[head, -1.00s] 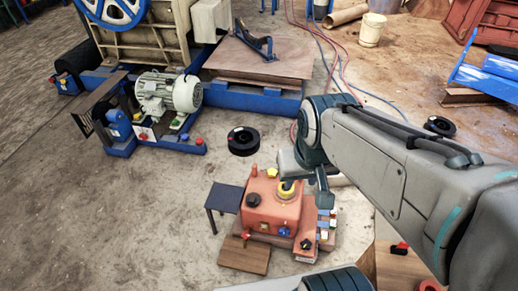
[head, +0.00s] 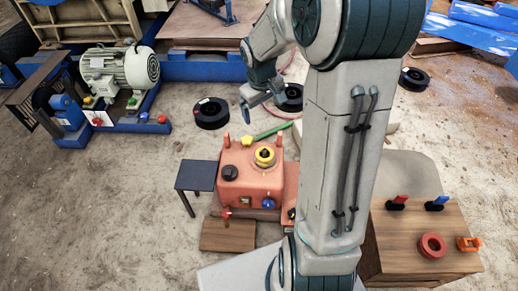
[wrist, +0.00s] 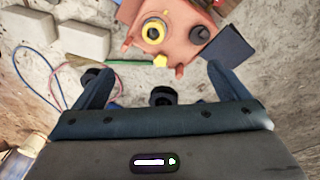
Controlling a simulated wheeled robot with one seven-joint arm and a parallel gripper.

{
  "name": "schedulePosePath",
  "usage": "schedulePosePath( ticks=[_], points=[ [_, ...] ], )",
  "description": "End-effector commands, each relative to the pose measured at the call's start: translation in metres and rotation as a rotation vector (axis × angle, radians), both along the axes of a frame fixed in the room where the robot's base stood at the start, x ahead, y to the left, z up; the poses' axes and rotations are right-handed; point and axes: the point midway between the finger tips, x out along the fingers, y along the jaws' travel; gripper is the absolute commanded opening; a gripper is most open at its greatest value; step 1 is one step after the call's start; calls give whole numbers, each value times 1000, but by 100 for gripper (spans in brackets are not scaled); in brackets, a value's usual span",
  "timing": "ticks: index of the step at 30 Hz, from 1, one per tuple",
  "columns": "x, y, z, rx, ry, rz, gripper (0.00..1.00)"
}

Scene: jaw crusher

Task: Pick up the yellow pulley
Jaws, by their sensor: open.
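The yellow pulley (head: 264,157) is a ring with a dark centre, lying on top of the orange box (head: 240,181). In the wrist view the pulley (wrist: 153,31) shows near the top, fully visible on the orange box. My gripper (head: 258,100) is open and empty, behind and above the box in the head view, apart from the pulley. In the wrist view its two fingers (wrist: 158,75) are spread wide, with the pulley ahead of them.
A wooden cabinet (head: 425,241) with a red ring stands right. Black wheels (head: 211,113) lie on the floor behind.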

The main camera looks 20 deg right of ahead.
Motion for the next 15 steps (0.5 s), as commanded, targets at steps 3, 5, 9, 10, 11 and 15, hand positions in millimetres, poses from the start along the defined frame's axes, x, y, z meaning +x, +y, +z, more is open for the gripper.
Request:
schedulePosePath(
  ticks=[3, 5, 9, 10, 11, 15],
  points=[
    [31, -18, -77, 24, 20, 38, 95],
    [45, -26, -109, 40, 24, 57, 95],
    [73, -44, -179, 80, 22, 95, 95],
    [78, -48, -192, 88, 21, 100, 95],
    [82, -51, -205, 96, 19, 105, 95],
    [96, -63, -249, 129, 9, 122, 95]
  ],
)
